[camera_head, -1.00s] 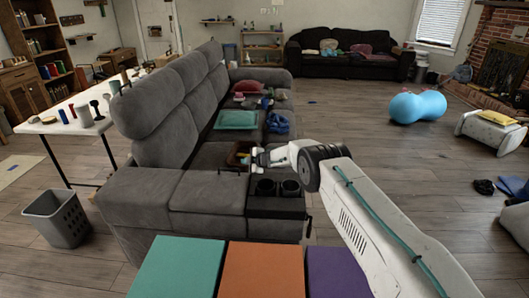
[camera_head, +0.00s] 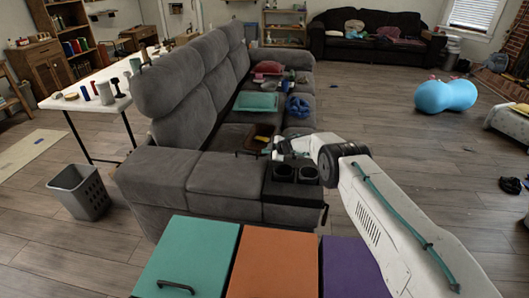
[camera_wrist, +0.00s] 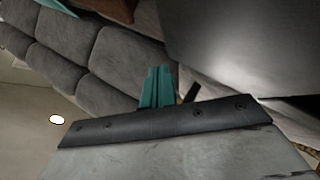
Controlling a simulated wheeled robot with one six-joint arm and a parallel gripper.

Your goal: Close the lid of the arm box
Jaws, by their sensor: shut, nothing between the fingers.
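The arm box is the dark console in the grey sofa's near right part, with two cup holders (camera_head: 296,174) at its front. Behind them an opening with a brown thing (camera_head: 264,132) shows beside my gripper. A thin dark bar (camera_head: 248,153) lies left of the opening; I cannot tell whether it belongs to the lid. My gripper (camera_head: 274,150) is shut and empty, just behind the cup holders and low over the console. In the wrist view its teal fingers (camera_wrist: 157,88) are together, near a large smooth dark grey surface (camera_wrist: 235,45) that I cannot identify. Contact is unclear.
Grey sofa (camera_head: 180,95) stands left of my arm, with a teal cushion (camera_head: 256,101) and blue cloth (camera_head: 298,107) on its seats. Teal (camera_head: 190,255), orange (camera_head: 272,262) and purple (camera_head: 350,270) boxes stand in front. Floor to the right is mostly clear.

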